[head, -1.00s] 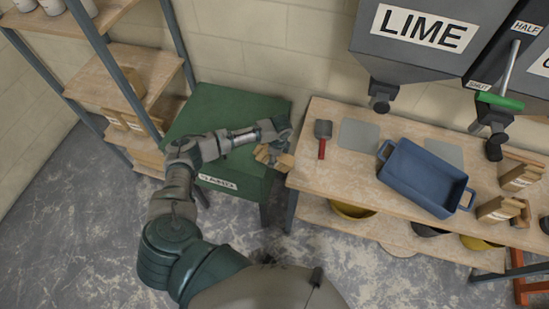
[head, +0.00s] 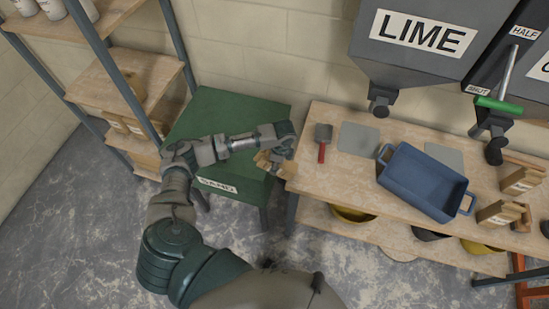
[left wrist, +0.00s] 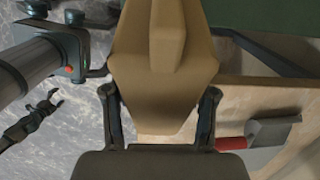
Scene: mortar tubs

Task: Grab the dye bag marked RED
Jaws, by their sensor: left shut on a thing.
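My left gripper (left wrist: 160,118) is shut on a tan paper bag (left wrist: 165,50), with one finger on each side of its lower part. In the head view the same bag shows in part below the gripper (head: 277,155), between the green bin and the table's left end. No mark on the held bag can be read, so I cannot tell its colour name. My right gripper (left wrist: 44,112) shows small and dark at the left of the left wrist view, fingers apart and empty.
A green bin (head: 230,110) marked SAND stands left of the wooden table (head: 345,175). On the table are a red-handled scoop (head: 321,150), a blue tub (head: 420,180) and tan bags (head: 523,180). LIME hopper (head: 410,45) hangs above. A shelf rack (head: 125,80) stands left.

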